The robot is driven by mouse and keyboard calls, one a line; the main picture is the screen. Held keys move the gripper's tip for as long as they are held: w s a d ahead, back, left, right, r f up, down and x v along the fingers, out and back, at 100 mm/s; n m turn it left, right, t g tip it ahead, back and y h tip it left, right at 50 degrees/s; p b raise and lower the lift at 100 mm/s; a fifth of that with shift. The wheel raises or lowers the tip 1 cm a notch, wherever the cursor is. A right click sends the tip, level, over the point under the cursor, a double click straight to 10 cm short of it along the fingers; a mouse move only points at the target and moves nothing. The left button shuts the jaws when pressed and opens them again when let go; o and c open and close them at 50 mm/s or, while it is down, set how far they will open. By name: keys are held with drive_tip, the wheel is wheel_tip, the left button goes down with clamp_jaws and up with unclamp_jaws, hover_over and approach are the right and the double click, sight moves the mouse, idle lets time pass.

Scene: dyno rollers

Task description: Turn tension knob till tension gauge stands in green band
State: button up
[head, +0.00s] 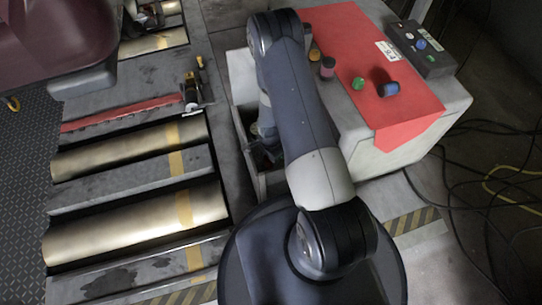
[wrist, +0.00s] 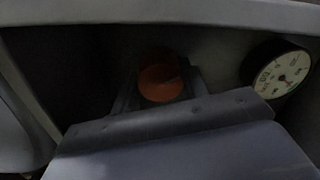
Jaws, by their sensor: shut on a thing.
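In the wrist view an orange round knob (wrist: 160,82), which I take for the tension knob, sits in a dark recess. My gripper (wrist: 158,92) is shut on it, with a dark finger at each side. A dark mark shows on the knob's face. The tension gauge (wrist: 281,70) is a pale round dial in a black rim, to the right of the knob. Its face is dim and tilted; I cannot tell where its needle stands against a green band. In the head view my arm reaches into an open-topped grey bay (head: 255,177) and hides the knob and gauge.
A pale cabinet (head: 440,125) with a red top (head: 345,70) stands right of my arm, bearing several coloured knobs and a dark control box (head: 425,55). Brass rollers (head: 120,232) lie at left. A small clamp-like device (head: 194,92) stands beside them. Cables (head: 470,205) run over the right floor.

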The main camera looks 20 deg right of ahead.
drive_tip(key=shift+s+d, duration=0.1)
drive_tip(key=shift+s, duration=0.2)
drive_tip(key=o, duration=1)
drive_tip(key=shift+w, duration=0.1)
drive_tip(key=shift+c, duration=0.2)
wheel_tip(320, 180, up, 11)
drive_tip(key=p, duration=0.4)
drive_tip(key=shift+s, duration=0.2)
drive_tip(key=shift+f, duration=0.1)
drive_tip(key=f+b, duration=0.1)
drive_tip(key=f, duration=0.2)
drive_tip(key=f+b, duration=0.1)
drive_tip(key=f, duration=0.3)
drive_tip(key=f+b, duration=0.2)
drive_tip(key=f, duration=0.2)
drive_tip(key=shift+w, duration=0.3)
drive_tip(key=shift+r, duration=0.1)
